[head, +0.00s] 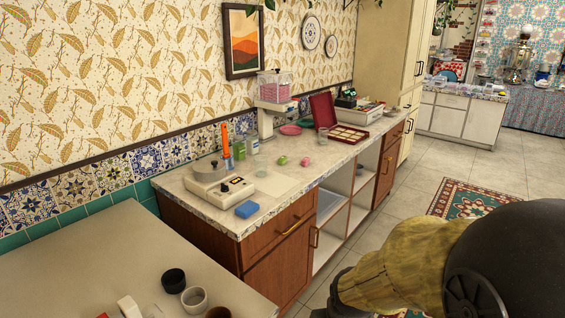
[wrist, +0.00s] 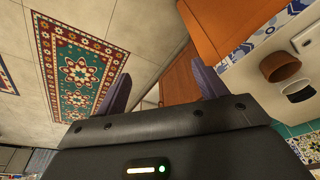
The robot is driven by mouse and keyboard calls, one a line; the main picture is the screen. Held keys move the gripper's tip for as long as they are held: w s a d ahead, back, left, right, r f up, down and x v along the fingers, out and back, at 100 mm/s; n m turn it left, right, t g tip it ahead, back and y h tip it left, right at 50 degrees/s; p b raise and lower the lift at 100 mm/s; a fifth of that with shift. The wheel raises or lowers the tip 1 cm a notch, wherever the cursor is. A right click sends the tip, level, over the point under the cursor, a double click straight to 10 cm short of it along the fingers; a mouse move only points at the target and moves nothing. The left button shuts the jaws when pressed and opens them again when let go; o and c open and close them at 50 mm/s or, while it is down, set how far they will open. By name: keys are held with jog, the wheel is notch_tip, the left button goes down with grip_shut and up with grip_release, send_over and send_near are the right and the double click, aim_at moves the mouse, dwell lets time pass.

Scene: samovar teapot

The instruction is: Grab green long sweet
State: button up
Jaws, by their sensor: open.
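A small green piece (head: 282,160), which looks like the green sweet, lies on the light counter (head: 284,180) in the head view. It is too small there to make out its exact shape. A small pink piece (head: 305,162) lies just to its right. My gripper (wrist: 161,88) is open in the wrist view, its two dark fingers wide apart with nothing between them. It is over the floor beside the wooden cabinets, away from the counter top's sweets. The green piece does not show in the wrist view.
A white device (head: 222,191), a blue block (head: 247,209), several jars and an open red box (head: 325,112) stand on the counter. Cups (head: 194,298) stand on the nearer table. A patterned rug (wrist: 78,70) lies on open floor.

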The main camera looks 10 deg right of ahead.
jog(key=shift+r, duration=0.15)
jog(key=c, duration=0.5)
jog(key=shift+o, duration=0.2)
jog(key=w+p+v, duration=0.3)
jog(key=p+v, duration=1)
jog(key=p, duration=0.1)
jog(key=shift+r, duration=0.6)
